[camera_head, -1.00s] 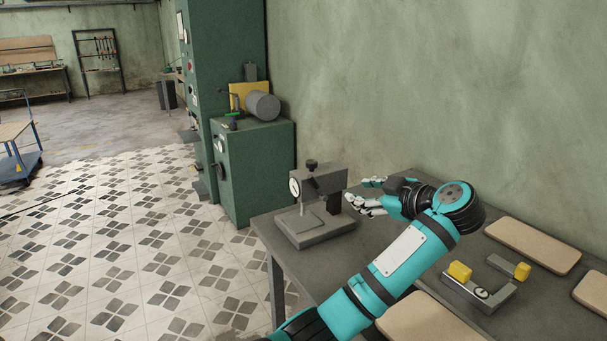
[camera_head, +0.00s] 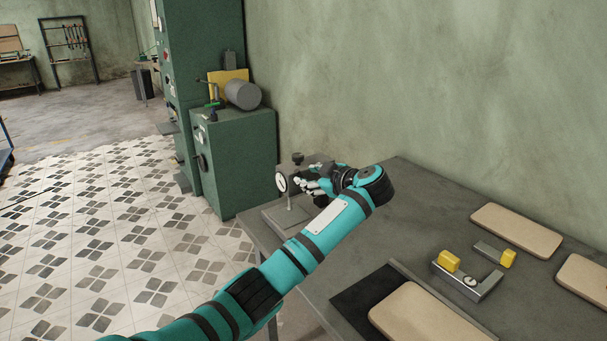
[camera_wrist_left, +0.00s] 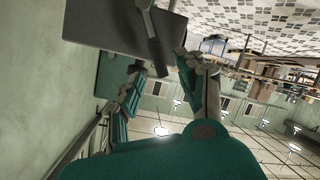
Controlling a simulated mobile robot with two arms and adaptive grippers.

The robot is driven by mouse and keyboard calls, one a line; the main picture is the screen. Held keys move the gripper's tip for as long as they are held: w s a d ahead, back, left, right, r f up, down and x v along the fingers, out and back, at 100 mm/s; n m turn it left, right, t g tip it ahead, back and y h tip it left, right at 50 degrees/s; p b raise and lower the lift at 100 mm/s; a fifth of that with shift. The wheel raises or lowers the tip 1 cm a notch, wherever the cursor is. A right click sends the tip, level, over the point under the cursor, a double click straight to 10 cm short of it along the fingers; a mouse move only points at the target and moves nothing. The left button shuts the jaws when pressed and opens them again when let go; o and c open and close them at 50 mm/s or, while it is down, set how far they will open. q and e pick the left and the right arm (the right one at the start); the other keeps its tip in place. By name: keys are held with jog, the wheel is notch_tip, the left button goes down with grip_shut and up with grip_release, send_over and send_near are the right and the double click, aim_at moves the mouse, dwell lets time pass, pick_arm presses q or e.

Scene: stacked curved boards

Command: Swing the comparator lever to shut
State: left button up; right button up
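The comparator (camera_head: 283,182) stands at the far left corner of the grey table, with a round white dial, a dark knob on top and a flat grey base. My left gripper (camera_head: 318,184) is at its right side and hides much of its body. In the left wrist view the comparator's grey body (camera_wrist_left: 105,28) fills the top, with a dark bar (camera_wrist_left: 154,42), perhaps the lever, crossing it. The gripper (camera_wrist_left: 160,80) has its fingers apart on both sides of the bar's end; contact cannot be told. My right gripper is not in view.
On the table (camera_head: 420,225) lie several tan boards (camera_head: 515,231) and a grey gauge with yellow blocks (camera_head: 467,277). A green cabinet (camera_head: 238,155) stands behind the comparator, with the wall (camera_head: 430,90) along the back. The table's middle is clear.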

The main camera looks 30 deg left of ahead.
aim_at(301, 176)
pick_arm(q)
jog(key=shift+x, duration=1.8)
grip_shut()
